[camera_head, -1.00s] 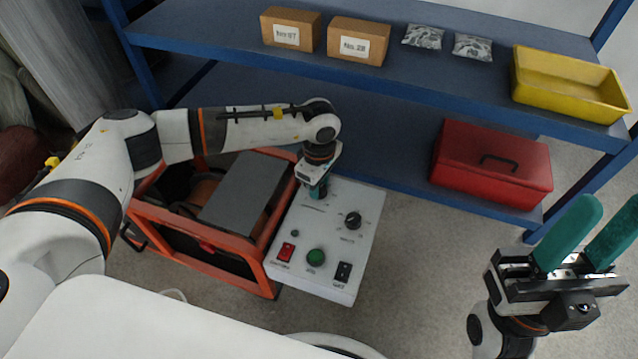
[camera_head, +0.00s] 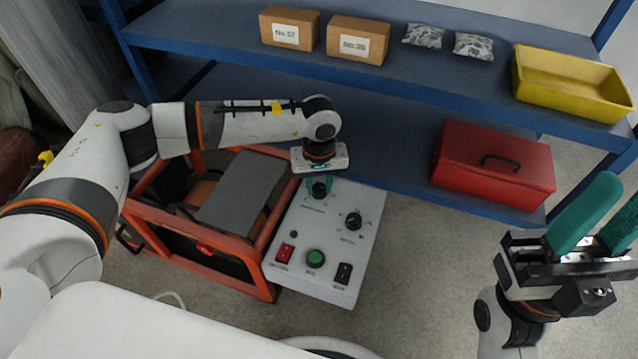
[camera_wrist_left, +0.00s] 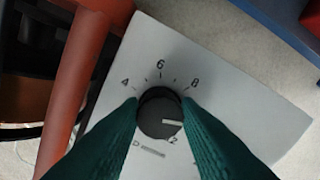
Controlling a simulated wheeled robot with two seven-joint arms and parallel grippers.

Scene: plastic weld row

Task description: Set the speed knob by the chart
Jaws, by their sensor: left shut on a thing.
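The control panel (camera_head: 330,265) is a light grey slab on the orange-framed machine. My left gripper (camera_head: 320,187) points down at its far end, its teal fingers on either side of a black knob (camera_head: 319,191). In the left wrist view the fingers (camera_wrist_left: 160,112) close on this knob (camera_wrist_left: 158,118) from both sides. Its white pointer mark points to the right in that view. Scale numbers 4, 6 and 8 show around its far side; the fingers hide part of the scale. My right gripper (camera_head: 618,200) is open and empty at the right. No chart is readable here.
The panel also has a second black knob (camera_head: 353,221), a red switch (camera_head: 285,253), a green button (camera_head: 315,258) and a black switch (camera_head: 343,272). A blue shelf (camera_head: 450,80) behind holds boxes, bags and a yellow bin (camera_head: 570,85). A red toolbox (camera_head: 492,165) sits below.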

